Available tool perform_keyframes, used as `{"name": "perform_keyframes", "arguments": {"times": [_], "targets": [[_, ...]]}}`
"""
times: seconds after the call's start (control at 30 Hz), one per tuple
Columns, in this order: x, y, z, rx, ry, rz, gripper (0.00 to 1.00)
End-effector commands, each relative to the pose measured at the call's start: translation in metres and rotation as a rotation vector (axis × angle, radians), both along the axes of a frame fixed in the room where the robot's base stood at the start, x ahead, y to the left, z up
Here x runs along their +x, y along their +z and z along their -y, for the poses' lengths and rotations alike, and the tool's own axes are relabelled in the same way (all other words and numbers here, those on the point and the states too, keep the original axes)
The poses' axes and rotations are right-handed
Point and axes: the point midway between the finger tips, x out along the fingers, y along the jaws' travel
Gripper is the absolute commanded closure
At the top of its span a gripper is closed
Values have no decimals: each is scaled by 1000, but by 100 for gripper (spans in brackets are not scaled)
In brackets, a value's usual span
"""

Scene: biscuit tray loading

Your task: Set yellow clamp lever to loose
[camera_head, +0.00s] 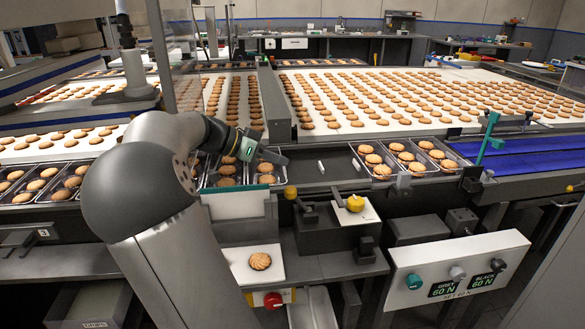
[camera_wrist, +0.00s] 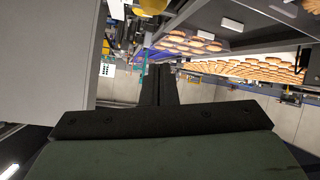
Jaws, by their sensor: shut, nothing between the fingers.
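A yellow knob-like part (camera_head: 355,203) sits on a white plate on the dark block right of centre in the head view. A smaller yellow knob (camera_head: 290,192) stands left of it, at the conveyor's front edge. I cannot tell for sure which is the clamp lever, nor its setting. A yellow part (camera_wrist: 152,6) also shows at the top edge of the wrist view. My gripper (camera_head: 284,159) is above the trays, left of and above both yellow parts, touching neither. In the wrist view its dark fingers (camera_wrist: 159,72) are together with nothing between them.
Biscuit trays (camera_head: 388,176) line the conveyor's front, with a blue belt section (camera_head: 520,152) to the right. A single biscuit (camera_head: 260,261) lies on a white plate below. A front panel (camera_head: 455,265) carries teal, grey and black knobs. The air around the yellow parts looks clear.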

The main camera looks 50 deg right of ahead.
Motion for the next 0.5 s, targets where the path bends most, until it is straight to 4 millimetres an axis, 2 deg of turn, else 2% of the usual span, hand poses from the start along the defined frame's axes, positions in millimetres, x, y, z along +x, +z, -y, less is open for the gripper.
{"name": "perform_keyframes", "arguments": {"times": [0.2, 0.5], "targets": [[13, 13, -18, 0, 2, -1, 100], [15, 16, -21, 1, 1, -1, 100]]}}
